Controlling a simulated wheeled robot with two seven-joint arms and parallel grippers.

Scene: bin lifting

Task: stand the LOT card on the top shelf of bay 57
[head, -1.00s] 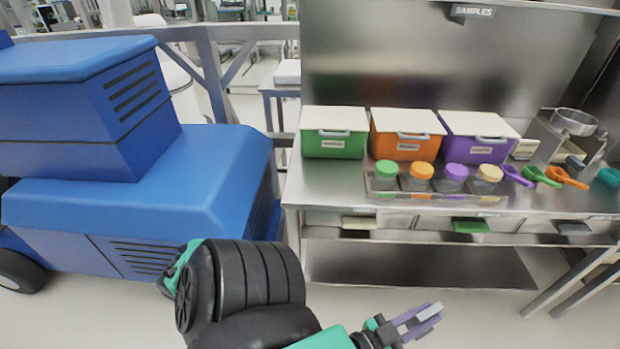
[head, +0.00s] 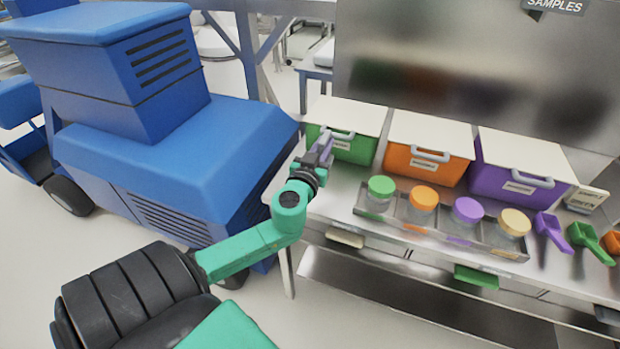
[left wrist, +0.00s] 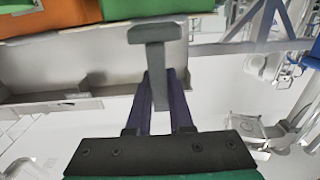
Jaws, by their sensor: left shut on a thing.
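My left gripper (head: 321,157) is in front of the green bin (head: 355,147) at the left end of the bench in the head view. Its purple fingers are shut on a grey T-shaped piece (left wrist: 155,34), which shows clearly in the left wrist view, with its stem between the fingers and its crossbar beyond the tips. I see no lettering on it and cannot tell whether it is the LOT card. A cream card (head: 586,199) with small print stands at the bench's right. No shelf marked bay 57 shows. My right gripper is not in view.
An orange bin (head: 430,160) and a purple bin (head: 520,180) stand beside the green one. A tray (head: 445,240) of lidded jars and several scoops (head: 553,234) lie in front. A large blue machine (head: 170,150) stands left of the bench. A SAMPLES sign (head: 555,6) hangs above.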

